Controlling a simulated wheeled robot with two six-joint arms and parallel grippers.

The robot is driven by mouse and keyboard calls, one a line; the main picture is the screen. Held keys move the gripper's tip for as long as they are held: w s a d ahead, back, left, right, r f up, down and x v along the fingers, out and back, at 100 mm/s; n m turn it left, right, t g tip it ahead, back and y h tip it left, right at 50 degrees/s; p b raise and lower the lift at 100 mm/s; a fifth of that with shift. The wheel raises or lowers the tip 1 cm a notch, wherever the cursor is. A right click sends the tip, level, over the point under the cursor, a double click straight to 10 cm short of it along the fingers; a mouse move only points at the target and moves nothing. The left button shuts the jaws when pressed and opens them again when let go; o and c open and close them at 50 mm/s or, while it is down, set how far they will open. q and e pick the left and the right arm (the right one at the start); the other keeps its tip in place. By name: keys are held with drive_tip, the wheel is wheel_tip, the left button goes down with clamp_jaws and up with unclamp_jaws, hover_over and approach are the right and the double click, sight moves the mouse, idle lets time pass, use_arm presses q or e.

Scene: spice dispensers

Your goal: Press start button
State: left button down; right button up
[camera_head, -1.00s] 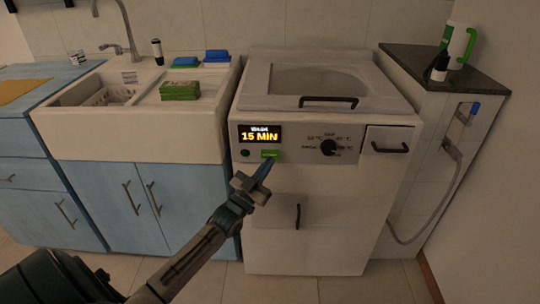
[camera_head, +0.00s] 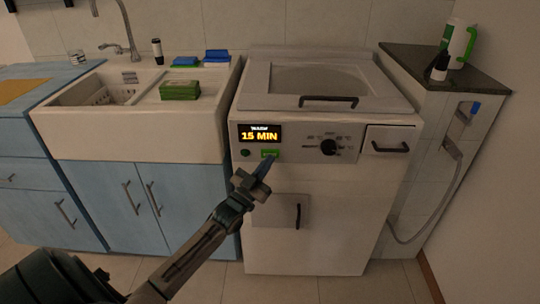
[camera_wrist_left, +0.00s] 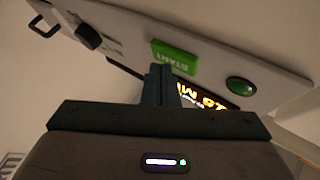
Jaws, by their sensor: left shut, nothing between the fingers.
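The green rectangular START button (camera_head: 270,154) is on the front panel of the white washing machine (camera_head: 335,220), below the lit display (camera_head: 260,134) reading 15 MIN. My right gripper is not in view.
A black dial (camera_head: 328,147) and a detergent drawer (camera_head: 390,140) are right of the button. A white sink (camera_head: 130,130) over blue cabinets stands to the left. A dark-topped counter (camera_head: 445,75) with bottles stands at the right.

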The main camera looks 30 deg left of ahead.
use_arm(q)
drive_tip(key=shift+w+a, duration=0.2)
drive_tip(key=shift+w, duration=0.1)
idle(0.6)
idle(0.3)
drive_tip(key=shift+s+d+p, duration=0.45)
drive_tip(key=shift+s+p, duration=0.05)
drive_tip(key=shift+s, duration=0.2)
drive_tip(key=s+d+p, duration=0.1)
drive_tip(key=s+p, duration=0.1)
drive_tip(key=s, duration=0.1)
drive_tip(key=s+d+p, duration=0.1)
drive_tip(key=shift+s+d, duration=0.15)
drive_tip(key=shift+d, duration=0.15)
idle(0.6)
